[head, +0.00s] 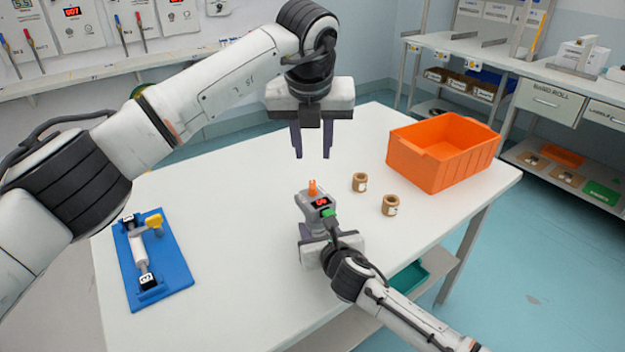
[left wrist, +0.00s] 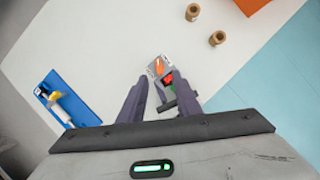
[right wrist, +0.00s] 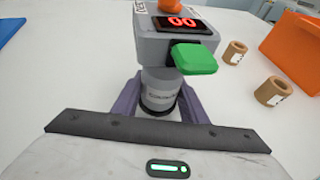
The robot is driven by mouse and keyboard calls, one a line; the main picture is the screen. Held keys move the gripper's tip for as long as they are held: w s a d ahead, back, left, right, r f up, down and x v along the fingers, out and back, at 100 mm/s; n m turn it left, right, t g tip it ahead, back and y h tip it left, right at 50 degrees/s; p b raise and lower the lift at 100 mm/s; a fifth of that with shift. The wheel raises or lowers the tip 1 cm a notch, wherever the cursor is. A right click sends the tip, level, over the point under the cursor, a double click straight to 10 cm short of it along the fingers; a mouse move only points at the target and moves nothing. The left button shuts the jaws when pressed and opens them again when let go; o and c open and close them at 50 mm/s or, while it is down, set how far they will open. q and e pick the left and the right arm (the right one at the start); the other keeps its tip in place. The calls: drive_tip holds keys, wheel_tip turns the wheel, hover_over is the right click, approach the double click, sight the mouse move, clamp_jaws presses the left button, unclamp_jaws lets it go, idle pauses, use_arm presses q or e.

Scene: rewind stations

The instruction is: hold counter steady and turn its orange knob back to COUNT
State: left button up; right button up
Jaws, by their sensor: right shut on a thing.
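The counter (head: 317,203) is a grey device standing on the white table, with a red lit display, a green block on its side and an orange knob (head: 312,187) on top. In the right wrist view its display (right wrist: 182,22) reads 00, and the knob (right wrist: 170,5) is cut off by the top edge. My right gripper (right wrist: 160,100) is shut on the counter's grey round lower body (right wrist: 160,90). My left gripper (head: 311,157) is open and empty, pointing down above and behind the counter. In the left wrist view the knob (left wrist: 159,66) shows beyond its fingers. I cannot read the knob's setting.
Two brown rolls (head: 360,182) (head: 390,205) stand right of the counter. An orange crate (head: 443,160) is at the table's right back. A blue board (head: 175,265) with a white cylinder and yellow part lies at left. The table's middle left is clear.

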sight(312, 184)
use_arm(q)
drive_tip(key=shift+n, duration=0.3)
drive_tip(key=x, duration=1.1)
drive_tip(key=shift+s+a+f, duration=0.15)
drive_tip(key=shift+s+f, duration=0.15)
drive_tip(key=shift+s, duration=0.05)
clamp_jaws()
